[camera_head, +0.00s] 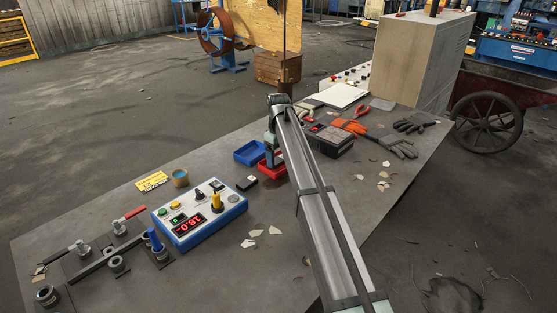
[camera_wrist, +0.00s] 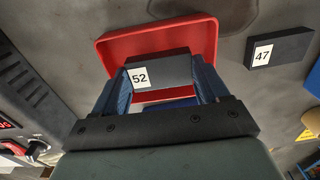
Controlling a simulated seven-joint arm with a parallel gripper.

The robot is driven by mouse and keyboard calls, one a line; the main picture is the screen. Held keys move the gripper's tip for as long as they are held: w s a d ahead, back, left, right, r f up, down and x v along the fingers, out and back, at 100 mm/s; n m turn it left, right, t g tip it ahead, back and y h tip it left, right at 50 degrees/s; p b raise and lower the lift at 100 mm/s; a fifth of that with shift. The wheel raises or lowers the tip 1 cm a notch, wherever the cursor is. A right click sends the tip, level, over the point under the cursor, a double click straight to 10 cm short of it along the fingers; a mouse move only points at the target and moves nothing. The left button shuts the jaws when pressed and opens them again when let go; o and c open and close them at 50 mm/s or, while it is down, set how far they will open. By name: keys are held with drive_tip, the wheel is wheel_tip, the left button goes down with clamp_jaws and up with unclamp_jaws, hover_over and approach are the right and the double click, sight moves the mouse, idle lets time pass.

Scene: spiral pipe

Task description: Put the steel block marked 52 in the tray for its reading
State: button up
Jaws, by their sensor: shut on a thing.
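My gripper (camera_wrist: 160,82) is shut on the dark steel block marked 52 (camera_wrist: 172,69), one blue finger on each side of it. The white label with 52 faces the wrist camera. The block is in front of the red tray (camera_wrist: 112,43) in the wrist view, covering part of it; the gap between block and tray floor cannot be told. In the head view my gripper (camera_head: 271,152) is at the red tray (camera_head: 277,173), and my arm hides part of that area. The blue tray (camera_head: 250,153) is beside the red one. The meter box (camera_head: 200,215) has a red reading, seemingly 18.0.
A dark block marked 47 (camera_wrist: 280,49) lies on the table beside the red tray; it also shows in the head view (camera_head: 246,182). A dark case (camera_head: 332,138) and gloves (camera_head: 398,147) lie right of my arm. A yellow card (camera_head: 152,181) is at the left.

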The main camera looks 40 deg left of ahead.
sight(279, 159)
drive_tip(key=shift+f, duration=0.65)
drive_tip(key=shift+f, duration=0.15)
drive_tip(key=o, duration=1.4)
wheel_tip(279, 159, up, 12)
drive_tip(key=shift+r, duration=0.15)
